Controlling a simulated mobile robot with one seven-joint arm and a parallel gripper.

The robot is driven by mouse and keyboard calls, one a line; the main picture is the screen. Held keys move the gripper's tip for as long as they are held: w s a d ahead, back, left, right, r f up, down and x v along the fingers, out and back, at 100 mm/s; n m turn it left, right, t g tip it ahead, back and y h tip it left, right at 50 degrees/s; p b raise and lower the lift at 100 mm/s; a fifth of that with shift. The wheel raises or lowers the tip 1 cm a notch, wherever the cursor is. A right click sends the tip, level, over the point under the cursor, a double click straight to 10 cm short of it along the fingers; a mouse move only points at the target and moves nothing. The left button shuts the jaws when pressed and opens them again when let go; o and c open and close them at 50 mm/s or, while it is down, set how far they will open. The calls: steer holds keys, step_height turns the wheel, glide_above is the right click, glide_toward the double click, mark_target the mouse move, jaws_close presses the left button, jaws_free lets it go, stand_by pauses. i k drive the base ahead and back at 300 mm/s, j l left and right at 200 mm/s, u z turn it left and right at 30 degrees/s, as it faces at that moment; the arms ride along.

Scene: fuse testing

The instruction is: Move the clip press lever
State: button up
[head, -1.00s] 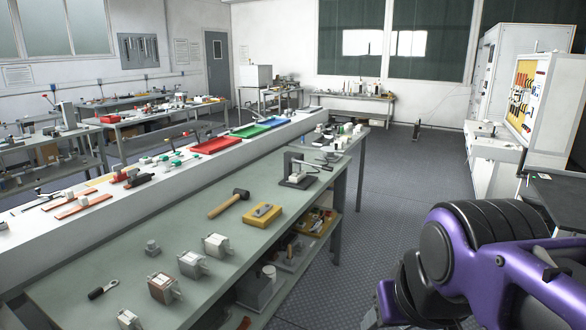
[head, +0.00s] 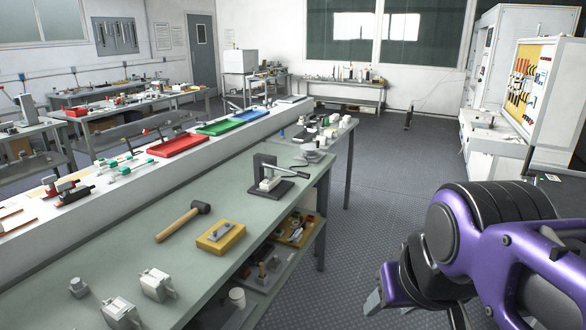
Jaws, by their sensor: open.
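A small press-like device (head: 268,181) with a dark base, an upright grey frame and a light-coloured block stands near the far right end of the green workbench. A thin dark lever (head: 293,168) reaches out from it to the right. I take this as the clip press; fine detail is too small to tell. My gripper (head: 374,300) is at the lower right, over the floor to the right of the bench, well apart from the press. It is partly hidden by my purple arm, and nothing shows in it.
On the bench (head: 190,267) are a mallet (head: 184,222), a yellow block (head: 220,237) and several white fuse-like blocks (head: 157,285). A lower shelf holds a yellow tray (head: 297,230). Coloured trays (head: 180,145) lie on the raised ledge. The floor (head: 390,180) right of the bench is clear.

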mark_target(298, 173)
steer(key=i+l, duration=0.25)
steer(key=i, duration=0.2)
steer(key=i+l+z, duration=0.1)
steer(key=i+l, duration=0.2)
steer(key=i, duration=0.2)
